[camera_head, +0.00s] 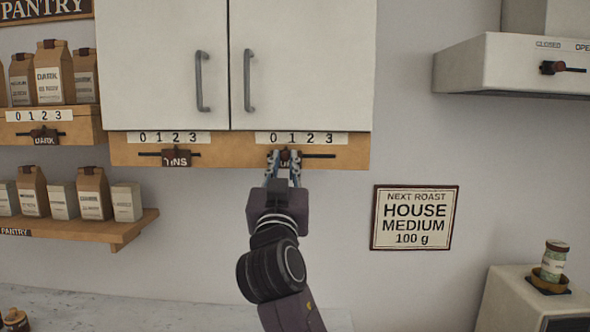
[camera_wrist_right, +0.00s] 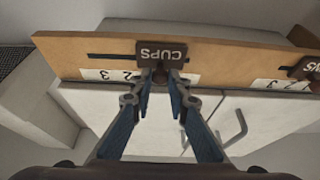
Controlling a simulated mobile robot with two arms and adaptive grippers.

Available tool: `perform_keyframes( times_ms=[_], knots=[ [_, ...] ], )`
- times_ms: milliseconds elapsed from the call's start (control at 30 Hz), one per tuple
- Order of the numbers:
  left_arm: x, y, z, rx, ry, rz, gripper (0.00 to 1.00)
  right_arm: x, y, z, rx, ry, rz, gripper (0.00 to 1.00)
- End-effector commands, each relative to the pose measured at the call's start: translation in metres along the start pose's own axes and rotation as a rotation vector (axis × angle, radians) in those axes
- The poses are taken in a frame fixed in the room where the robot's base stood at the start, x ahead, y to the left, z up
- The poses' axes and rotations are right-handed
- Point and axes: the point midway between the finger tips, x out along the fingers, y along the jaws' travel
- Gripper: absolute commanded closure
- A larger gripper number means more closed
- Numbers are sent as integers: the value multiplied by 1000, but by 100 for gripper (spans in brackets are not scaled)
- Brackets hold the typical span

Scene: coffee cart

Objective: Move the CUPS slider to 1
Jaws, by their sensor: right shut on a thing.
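The CUPS slider (camera_head: 290,156) is a dark brown plate on a track in the wooden rail under the white cabinet's right door. Its label reads CUPS upside down in the wrist view (camera_wrist_right: 162,53). My right gripper (camera_head: 284,162) reaches up from below and its fingers are shut on the slider's knob, also seen in the wrist view (camera_wrist_right: 159,79). The 0 1 2 3 scale (camera_head: 301,138) lies above the track. In the head view the slider sits about under the 1. In the wrist view the fingers and plate hide the low numerals. My left gripper is not in view.
The TINS slider (camera_head: 176,158) sits on the same rail to the left, near 2. The white cabinet (camera_head: 300,60) with two handles is above. Shelves with bags stand at left. A NEXT ROAST sign (camera_head: 414,218) hangs right of my arm, with bare wall between.

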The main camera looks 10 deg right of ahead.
Motion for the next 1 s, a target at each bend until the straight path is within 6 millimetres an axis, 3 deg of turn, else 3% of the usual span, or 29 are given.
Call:
perform_keyframes(
  times_ms=[167,200,333,500,667,1000],
  knots=[
    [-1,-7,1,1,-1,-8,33,0,1,2,-3,-4,1,100],
    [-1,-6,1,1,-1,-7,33,0,1,2,-3,-4,2,82],
    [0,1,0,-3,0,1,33,0,1,2,-3,-3,2,68],
    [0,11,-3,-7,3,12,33,0,1,1,-3,-3,1,68],
    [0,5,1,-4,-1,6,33,-3,1,2,-2,-3,1,68],
    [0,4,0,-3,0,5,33,-56,-1,2,0,-5,0,68]
  ],
)
